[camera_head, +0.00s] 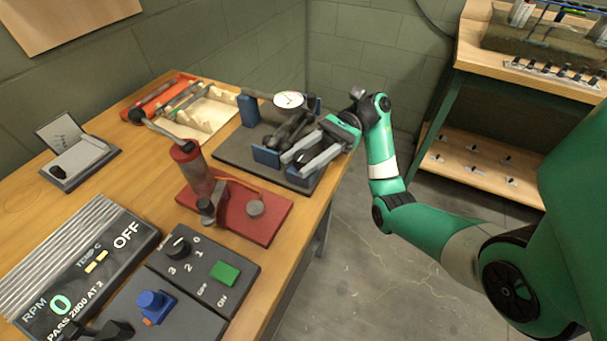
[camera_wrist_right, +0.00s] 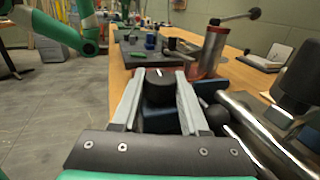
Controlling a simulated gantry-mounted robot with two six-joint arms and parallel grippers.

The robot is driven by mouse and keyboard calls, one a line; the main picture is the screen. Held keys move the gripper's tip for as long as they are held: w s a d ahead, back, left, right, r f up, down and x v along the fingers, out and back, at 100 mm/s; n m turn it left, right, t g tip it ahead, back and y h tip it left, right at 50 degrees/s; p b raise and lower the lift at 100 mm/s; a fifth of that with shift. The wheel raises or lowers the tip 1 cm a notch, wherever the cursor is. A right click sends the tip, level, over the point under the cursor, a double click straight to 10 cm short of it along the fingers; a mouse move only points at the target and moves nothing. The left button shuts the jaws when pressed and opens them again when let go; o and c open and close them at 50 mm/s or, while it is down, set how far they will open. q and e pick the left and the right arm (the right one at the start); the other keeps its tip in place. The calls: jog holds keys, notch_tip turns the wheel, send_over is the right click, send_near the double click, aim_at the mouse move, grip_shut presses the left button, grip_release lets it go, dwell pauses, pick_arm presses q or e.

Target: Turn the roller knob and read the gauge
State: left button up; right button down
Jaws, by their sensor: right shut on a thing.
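The white dial gauge (camera_head: 288,100) with a dark needle stands at the back of a dark base plate (camera_head: 236,152); its reading is too small to tell. Blue blocks (camera_head: 266,157) and dark rollers (camera_head: 287,131) sit on that plate. My right gripper (camera_head: 292,165) reaches over the plate's right side, fingers pointing left. In the right wrist view, its fingers (camera_wrist_right: 159,74) are shut on a black roller knob (camera_wrist_right: 158,92), which sits between them. In the head view the gripper hides the knob and part of the rollers. My left gripper is not in view.
A red pump stand (camera_head: 245,212) with a lever is close in front of the plate. A control panel (camera_head: 205,268) and RPM display (camera_head: 85,265) fill the near table. A red-edged tray (camera_head: 163,95) lies behind left. Open floor is right of the table.

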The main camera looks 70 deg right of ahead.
dwell(0.4)
jog(key=shift+c, duration=2.1)
grip_release()
